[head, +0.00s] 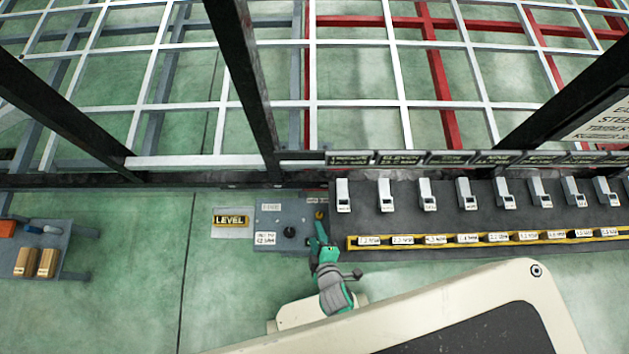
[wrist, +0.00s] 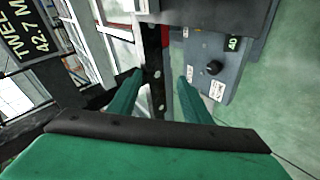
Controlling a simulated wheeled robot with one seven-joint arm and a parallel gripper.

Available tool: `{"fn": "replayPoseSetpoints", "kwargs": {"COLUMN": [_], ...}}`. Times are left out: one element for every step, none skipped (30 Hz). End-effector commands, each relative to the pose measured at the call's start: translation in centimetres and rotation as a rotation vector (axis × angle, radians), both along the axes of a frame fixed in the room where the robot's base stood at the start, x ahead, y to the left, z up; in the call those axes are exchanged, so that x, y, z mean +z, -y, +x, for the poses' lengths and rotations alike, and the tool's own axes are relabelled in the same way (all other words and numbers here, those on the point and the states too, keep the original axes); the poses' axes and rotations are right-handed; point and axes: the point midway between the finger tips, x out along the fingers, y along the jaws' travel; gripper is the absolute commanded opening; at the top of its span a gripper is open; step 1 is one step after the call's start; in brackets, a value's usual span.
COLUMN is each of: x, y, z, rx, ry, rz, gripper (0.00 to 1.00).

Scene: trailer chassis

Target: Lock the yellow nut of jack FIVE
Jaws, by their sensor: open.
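My gripper (head: 319,228) is in the middle of the head view, beside the grey control panel and the left end of the dark bench. In the wrist view my gripper (wrist: 158,88) shows two green fingers spread apart with nothing between them. A dark upright with pale bolt heads (wrist: 158,76) stands beyond the gap. I cannot make out a jack marked FIVE or its yellow nut in either view. A small orange-yellow spot (head: 319,215) shows by the panel's right edge, too small to identify.
The control panel (head: 270,222) has a black knob (head: 290,232); its knob (wrist: 214,67) also shows in the wrist view. A dark bench (head: 480,222) bears several grey-white units and a yellow labelled strip (head: 410,242). Dark posts (head: 243,85) and a white lattice stand behind.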

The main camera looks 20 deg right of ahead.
Motion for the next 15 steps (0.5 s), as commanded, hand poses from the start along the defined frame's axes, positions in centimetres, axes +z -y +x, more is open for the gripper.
{"fn": "replayPoseSetpoints", "kwargs": {"x": [0.5, 0.9, 1.3, 1.5, 1.7, 2.0, 2.1, 2.2, 2.4, 2.5, 2.5, 2.6, 2.6, 2.6, 2.6], "y": [-0.1, -0.3, -0.4, -0.5, -0.6, -0.6, -0.7, -0.7, -0.8, -0.8, -0.8, -0.8, -0.8, -0.8, -0.8], "z": [-0.4, -0.6, -0.7, -0.8, -0.9, -1.0, -1.1, -1.1, -1.2, -1.2, -1.2, -1.2, -1.2, -1.2, -1.2], "rx": [-0.014, -0.020, -0.030, -0.036, -0.041, -0.046, -0.050, -0.053, -0.056, -0.058, -0.059, -0.060, -0.060, -0.060, -0.060], "ry": [0.009, 0.015, 0.022, 0.026, 0.031, 0.035, 0.038, 0.041, 0.043, 0.045, 0.045, 0.046, 0.046, 0.046, 0.046], "rz": [0.022, 0.035, 0.051, 0.062, 0.071, 0.081, 0.088, 0.094, 0.099, 0.102, 0.105, 0.106, 0.107, 0.107, 0.107], "gripper": [0.45, 0.45, 0.45, 0.45, 0.45, 0.45, 0.45, 0.45, 0.45, 0.45, 0.45, 0.45, 0.45, 0.45, 0.45]}}
